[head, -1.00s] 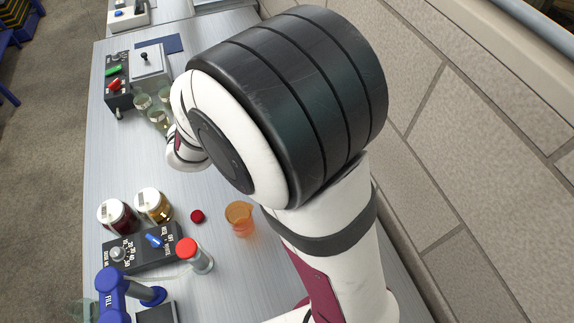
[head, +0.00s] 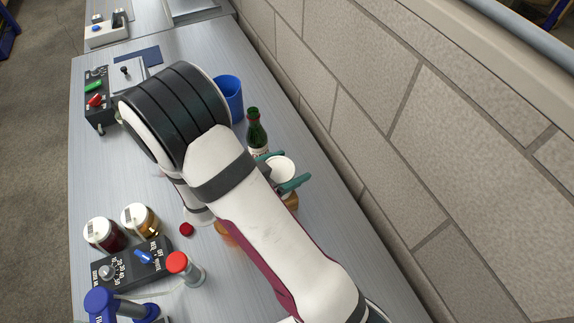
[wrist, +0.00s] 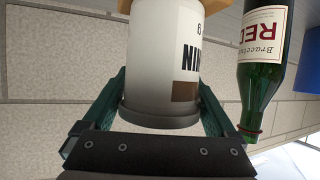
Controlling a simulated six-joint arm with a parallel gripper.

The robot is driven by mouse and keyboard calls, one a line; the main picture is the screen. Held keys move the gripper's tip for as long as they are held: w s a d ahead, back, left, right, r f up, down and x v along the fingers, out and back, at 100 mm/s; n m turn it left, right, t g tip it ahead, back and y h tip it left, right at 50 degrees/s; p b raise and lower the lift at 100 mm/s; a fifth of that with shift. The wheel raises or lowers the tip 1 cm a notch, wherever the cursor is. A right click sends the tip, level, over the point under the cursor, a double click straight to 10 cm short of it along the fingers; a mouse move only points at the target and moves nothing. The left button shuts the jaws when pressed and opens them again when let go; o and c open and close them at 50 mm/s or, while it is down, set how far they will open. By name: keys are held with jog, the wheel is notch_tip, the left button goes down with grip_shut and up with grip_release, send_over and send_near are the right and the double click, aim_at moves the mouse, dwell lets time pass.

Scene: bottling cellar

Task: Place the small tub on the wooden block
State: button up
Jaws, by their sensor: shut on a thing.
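The small tub (head: 282,167) is white and sits between the teal fingers of my gripper (head: 281,171), right of my forearm in the head view. In the wrist view the tub (wrist: 155,55) shows dark lettering, a brown patch and a grey rim, with a finger of my gripper (wrist: 163,95) shut on each side. The wooden block (head: 292,203) is partly hidden below the gripper in the head view. In the inverted wrist view a tan edge of the block (wrist: 214,5) shows under the tub's far end. I cannot tell whether they touch.
A green bottle (head: 256,131) stands close beside the tub, with a blue container (head: 229,92) behind it. An orange cup (head: 227,232) is partly hidden by my arm. Two jars (head: 104,235), a red cap (head: 187,229) and a red-topped vial (head: 185,268) stand left. A block wall (head: 400,130) borders the bench's right.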

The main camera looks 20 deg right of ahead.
jog(key=shift+f, duration=0.1)
jog(key=o, duration=1.4)
jog(key=shift+c, duration=0.2)
